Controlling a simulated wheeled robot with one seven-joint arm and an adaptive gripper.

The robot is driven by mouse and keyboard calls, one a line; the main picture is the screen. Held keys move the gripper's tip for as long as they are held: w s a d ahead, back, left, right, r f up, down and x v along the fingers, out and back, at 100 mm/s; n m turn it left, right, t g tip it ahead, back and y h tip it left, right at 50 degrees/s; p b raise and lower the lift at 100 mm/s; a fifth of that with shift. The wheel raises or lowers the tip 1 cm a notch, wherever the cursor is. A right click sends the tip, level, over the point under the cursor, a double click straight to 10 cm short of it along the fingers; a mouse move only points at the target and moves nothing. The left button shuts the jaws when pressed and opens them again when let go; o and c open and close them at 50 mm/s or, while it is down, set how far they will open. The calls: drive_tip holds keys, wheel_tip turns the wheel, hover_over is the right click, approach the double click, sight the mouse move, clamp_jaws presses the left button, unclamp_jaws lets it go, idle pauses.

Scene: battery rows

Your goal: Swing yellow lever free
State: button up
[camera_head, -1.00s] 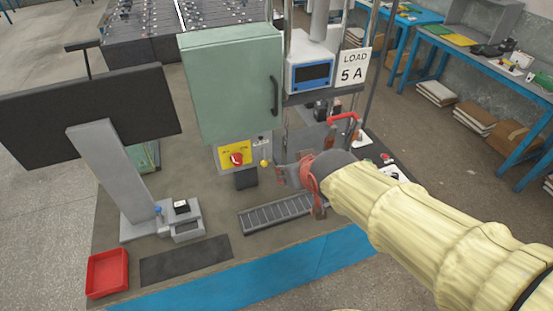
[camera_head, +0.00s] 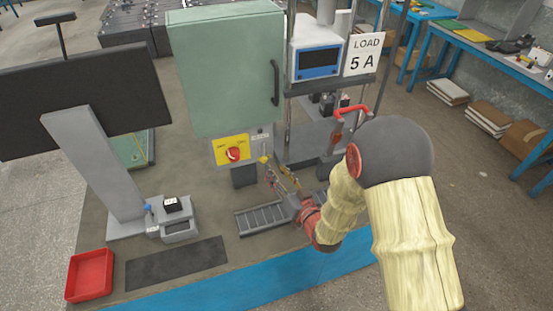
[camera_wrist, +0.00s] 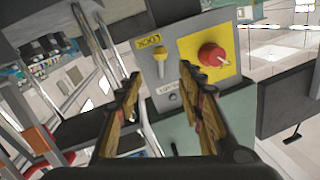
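The yellow-tipped lever (camera_head: 264,160) is on a small grey panel beside the red rotary switch, below the green cabinet. In the wrist view the lever (camera_wrist: 158,56) stands out between my fingertips, near a yellow label that appears to read LOCK upside down. My gripper (camera_head: 280,176) is in front of this panel, to the lower right of the lever. In the wrist view my gripper (camera_wrist: 160,72) is open and empty, one finger on each side of the lever, with gaps visible. How far the fingertips are from the panel is hard to tell.
The red switch (camera_wrist: 212,55) on its yellow plate sits close beside the right finger. The green cabinet (camera_head: 225,75) overhangs the panel. A red-handled clamp (camera_head: 350,111) and metal posts stand to the right. A grey slotted rack (camera_head: 262,217) lies below.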

sight(264, 155)
drive_tip(key=shift+b+x, duration=0.8)
drive_tip(key=shift+x, duration=3.05)
drive_tip(key=shift+r, duration=0.1)
drive_tip(key=shift+c, duration=1.3)
clamp_jaws()
